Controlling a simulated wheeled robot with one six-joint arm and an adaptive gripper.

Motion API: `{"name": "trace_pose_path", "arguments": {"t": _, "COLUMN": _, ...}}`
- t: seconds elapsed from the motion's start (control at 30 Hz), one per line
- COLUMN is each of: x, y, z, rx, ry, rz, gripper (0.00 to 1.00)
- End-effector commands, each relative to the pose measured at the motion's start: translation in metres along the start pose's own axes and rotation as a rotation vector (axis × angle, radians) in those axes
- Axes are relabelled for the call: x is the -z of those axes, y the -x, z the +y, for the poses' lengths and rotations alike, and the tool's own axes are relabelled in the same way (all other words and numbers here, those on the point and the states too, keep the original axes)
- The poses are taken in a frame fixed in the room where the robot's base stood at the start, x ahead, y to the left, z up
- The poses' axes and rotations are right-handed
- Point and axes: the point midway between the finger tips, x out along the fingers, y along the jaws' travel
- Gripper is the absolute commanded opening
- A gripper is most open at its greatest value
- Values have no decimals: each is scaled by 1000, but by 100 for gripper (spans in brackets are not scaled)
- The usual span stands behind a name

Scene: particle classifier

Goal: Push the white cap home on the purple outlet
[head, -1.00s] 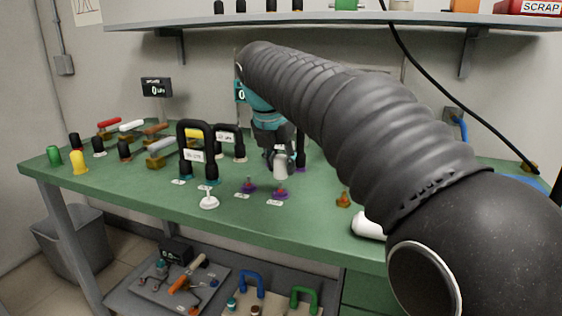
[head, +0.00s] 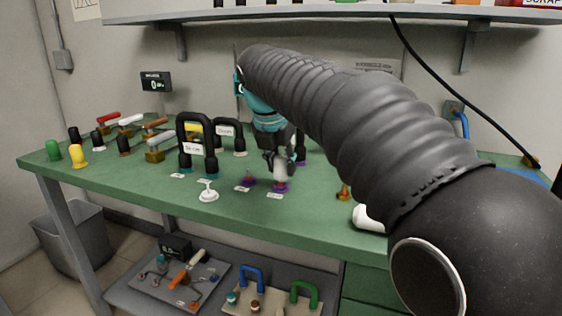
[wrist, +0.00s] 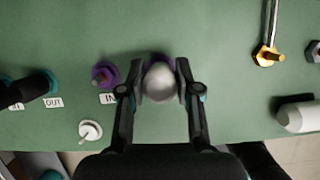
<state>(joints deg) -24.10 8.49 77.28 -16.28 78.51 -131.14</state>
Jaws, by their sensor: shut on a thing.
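My gripper (wrist: 161,91) is shut on the white cap (wrist: 160,83), one finger on each side of it. In the head view the cap (head: 281,174) is upright, directly over the purple outlet (head: 281,188), its lower end at the top of the outlet. How far the cap sits down on it cannot be told. In the wrist view the cap hides most of the outlet; only a purple rim (wrist: 160,59) shows behind it. The purple inlet (wrist: 103,74), with a bare stub and an IN label, stands to the left.
A small white fitting (head: 208,192) stands at the front left of the inlet. Black handle-shaped tubes (head: 195,140) stand further left on teal ends. To the right are a brass fitting (head: 344,191) and a white cylinder (head: 368,218). The green bench (head: 120,185) is clear towards the front.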

Motion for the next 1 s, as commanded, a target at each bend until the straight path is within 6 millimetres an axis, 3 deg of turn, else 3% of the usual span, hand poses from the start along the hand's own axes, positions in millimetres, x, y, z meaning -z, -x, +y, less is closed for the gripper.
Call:
{"name": "trace_pose_path", "arguments": {"t": 0.77, "x": 7, "y": -16, "z": 0, "rx": 1, "ry": 1, "rz": 1, "gripper": 3}}
{"name": "trace_pose_path", "arguments": {"t": 0.8, "x": 6, "y": -16, "z": 0, "rx": 1, "ry": 1, "rz": 1, "gripper": 42}}
{"name": "trace_pose_path", "arguments": {"t": 0.9, "x": 6, "y": -16, "z": 0, "rx": 1, "ry": 0, "rz": 1, "gripper": 62}}
{"name": "trace_pose_path", "arguments": {"t": 1.0, "x": 6, "y": -15, "z": 0, "rx": 0, "ry": 0, "rz": 0, "gripper": 62}}
